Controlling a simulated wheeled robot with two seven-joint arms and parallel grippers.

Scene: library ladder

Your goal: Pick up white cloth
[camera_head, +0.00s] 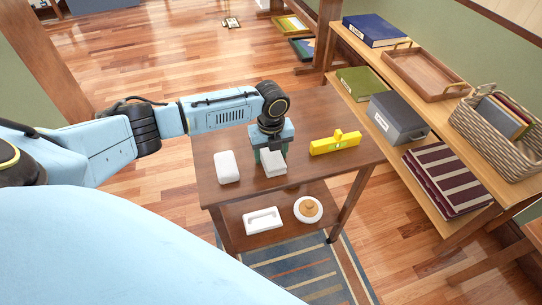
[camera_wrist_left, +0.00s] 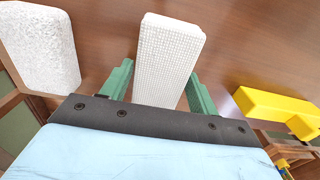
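A white cloth, folded into a small block with a woven texture, lies on the brown table in the head view (camera_head: 272,164). It also shows in the left wrist view (camera_wrist_left: 170,50). My left gripper (camera_head: 270,153) points down over the cloth's far end. In the left wrist view its green fingers (camera_wrist_left: 162,75) stand on either side of the cloth, with a narrow gap at the right finger, so it looks open. Whether the left finger touches the cloth is unclear. My right gripper is not in view.
A rounded white block (camera_head: 227,167) lies left of the cloth, and a yellow level (camera_head: 335,143) lies right. The table's lower shelf holds a white tray (camera_head: 262,220) and a round white container (camera_head: 308,209). A loaded wooden shelf (camera_head: 366,122) stands at the right.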

